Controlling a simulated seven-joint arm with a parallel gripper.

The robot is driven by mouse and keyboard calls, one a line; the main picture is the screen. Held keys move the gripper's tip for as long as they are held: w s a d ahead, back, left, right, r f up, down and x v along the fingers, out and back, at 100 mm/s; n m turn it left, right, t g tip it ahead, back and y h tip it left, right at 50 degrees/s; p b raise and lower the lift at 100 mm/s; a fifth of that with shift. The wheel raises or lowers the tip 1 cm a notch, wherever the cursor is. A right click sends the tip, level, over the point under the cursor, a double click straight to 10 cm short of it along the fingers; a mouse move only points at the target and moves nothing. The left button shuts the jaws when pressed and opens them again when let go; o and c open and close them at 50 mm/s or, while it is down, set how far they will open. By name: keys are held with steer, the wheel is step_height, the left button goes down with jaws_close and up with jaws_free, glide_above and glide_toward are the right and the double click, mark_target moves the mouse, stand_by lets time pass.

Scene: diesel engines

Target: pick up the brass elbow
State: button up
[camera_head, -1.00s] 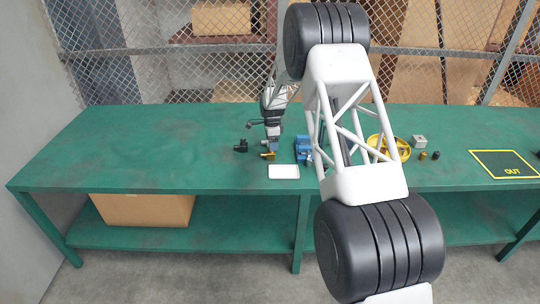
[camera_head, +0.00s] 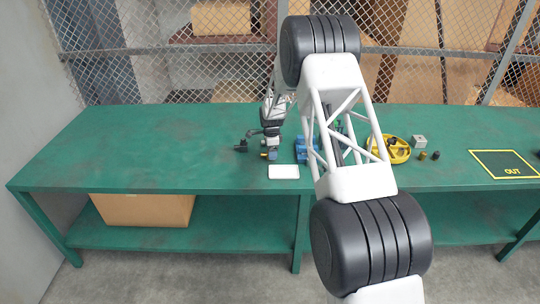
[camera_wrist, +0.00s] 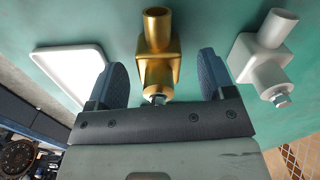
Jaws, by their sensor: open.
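The brass elbow (camera_wrist: 157,48) is gold-coloured, with a round tube end and a square body, in the middle of the wrist view. My gripper (camera_wrist: 160,76) is open, with one blue-grey finger on each side of the elbow and visible gaps between. In the head view my gripper (camera_head: 271,152) is low over the green bench, and only a small bit of brass (camera_head: 264,155) shows beside it. I cannot tell how far the fingers reach down around the elbow.
A pale grey fitting of similar shape (camera_wrist: 264,52) lies just right of the right finger. A white tray (camera_head: 284,172) is close in front. A dark part (camera_head: 240,146) lies left, blue parts (camera_head: 302,148) right. A yellow round tray (camera_head: 398,150) stands farther right.

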steer(key=shift+f, duration=0.35)
stand_by(0.3)
steer(key=c, duration=1.3)
steer(key=shift+o, duration=0.2)
steer(key=shift+r, duration=0.1)
steer(key=shift+r, duration=0.65)
steer(key=shift+s+r, duration=0.2)
steer(key=shift+r, duration=0.35)
steer(key=shift+s+r, duration=0.15)
steer(key=shift+r, duration=0.4)
steer(key=s+d, duration=0.1)
steer(key=s, duration=0.4)
steer(key=s+r, duration=0.1)
steer(key=s, duration=0.4)
steer(key=s+d, duration=0.1)
steer(key=s, duration=0.4)
steer(key=shift+d+r, duration=0.15)
steer(key=shift+d, duration=0.15)
